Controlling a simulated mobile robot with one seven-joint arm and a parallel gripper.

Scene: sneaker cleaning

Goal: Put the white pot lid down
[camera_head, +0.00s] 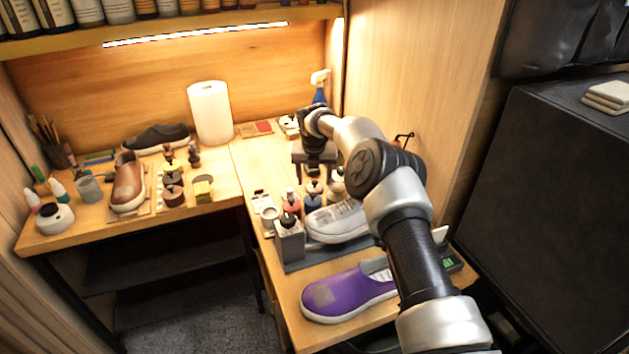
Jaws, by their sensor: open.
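My gripper (315,172) points down over the right-hand bench, among small bottles and jars, with its jaws open. I cannot make out a white pot lid for certain; the small items right under the jaws are partly hidden and too small to tell. A round white pot (55,218) with a dark spot on top stands at the front left of the left bench, far from my gripper. I cannot tell whether its top is a separate lid.
A grey-white sneaker (338,222) and a purple shoe (342,293) lie in front of my gripper, partly behind my arm. A paper towel roll (210,113) stands at the back.

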